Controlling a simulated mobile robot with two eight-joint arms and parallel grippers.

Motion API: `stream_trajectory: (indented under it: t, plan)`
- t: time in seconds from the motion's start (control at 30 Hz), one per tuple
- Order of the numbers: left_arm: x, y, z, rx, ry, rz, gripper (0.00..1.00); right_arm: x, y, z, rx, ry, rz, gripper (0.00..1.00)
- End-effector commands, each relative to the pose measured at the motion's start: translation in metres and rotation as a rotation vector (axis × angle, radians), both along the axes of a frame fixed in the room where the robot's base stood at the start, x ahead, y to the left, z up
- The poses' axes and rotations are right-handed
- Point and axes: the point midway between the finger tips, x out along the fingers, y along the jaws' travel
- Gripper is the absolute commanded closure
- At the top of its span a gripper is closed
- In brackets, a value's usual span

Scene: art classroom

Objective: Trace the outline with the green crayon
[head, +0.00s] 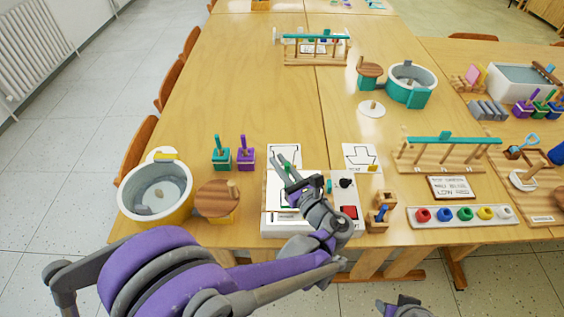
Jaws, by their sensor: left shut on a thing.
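My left gripper (288,178) is over a white panel (284,222) on the near part of the table, shut on the green crayon, of which only a small green part (285,161) shows between the fingers. The arm and fingers hide much of the panel and any outline on it. I cannot tell whether the crayon tip touches a surface. A white card with a black arrow outline (360,155) lies right of the gripper. My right gripper (402,308) is only partly in view at the bottom edge, and its jaws are unclear.
A box with a black knob and a red button (347,205) stands right of the panel. Left are a round tub (157,200) and green and purple blocks with pegs (233,157). Right are a wooden rack (445,155) and a tray of coloured knobs (462,215).

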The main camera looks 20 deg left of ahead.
Motion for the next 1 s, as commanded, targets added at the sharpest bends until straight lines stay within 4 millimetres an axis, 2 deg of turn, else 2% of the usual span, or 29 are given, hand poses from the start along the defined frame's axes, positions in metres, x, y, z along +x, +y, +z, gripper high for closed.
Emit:
stream_trajectory:
  t: [1.0]
  plan:
    - [-0.0076, 0.0061, -0.001, -0.001, 0.001, 0.001, 1.0, 0.0, 0.0, -0.0005, 0.0, 0.0, 0.0, 0.55]
